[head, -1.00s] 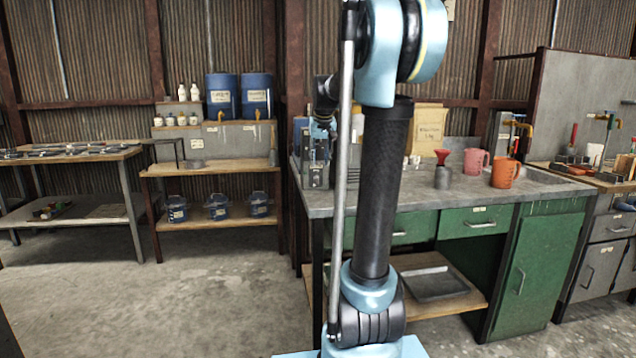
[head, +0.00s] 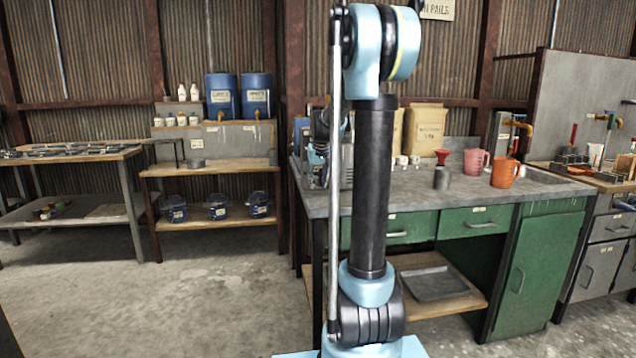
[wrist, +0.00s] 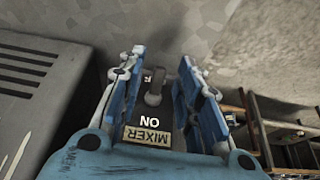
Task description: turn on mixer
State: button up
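The mixer switch panel (wrist: 128,110) is a dark plate in the wrist view, with a MIXER label (wrist: 148,136) and ON lettering, both upside down. A small grey toggle lever (wrist: 153,92) stands on it, near partly covered lettering at the far end; I cannot tell which way it is set. My gripper (wrist: 162,75) is open, with one blue-padded finger on each side of the lever. Contact with the lever is not clear. In the head view my gripper (head: 317,152) is low over the left end of the workbench (head: 400,200), partly hidden by my arm.
On the bench are paper bags (head: 427,128), a pink jug (head: 475,161) and an orange jug (head: 505,172). Floor at left is clear.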

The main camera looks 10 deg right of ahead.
jog(key=shift+c, duration=0.6)
grip_shut()
jog(key=shift+w+r+g, duration=0.15)
jog(key=shift+r+g, duration=0.2)
jog(key=shift+g, duration=0.35)
jog(key=shift+o, duration=0.6)
grip_release()
jog(key=v, duration=1.1)
jog(key=shift+r, duration=0.4)
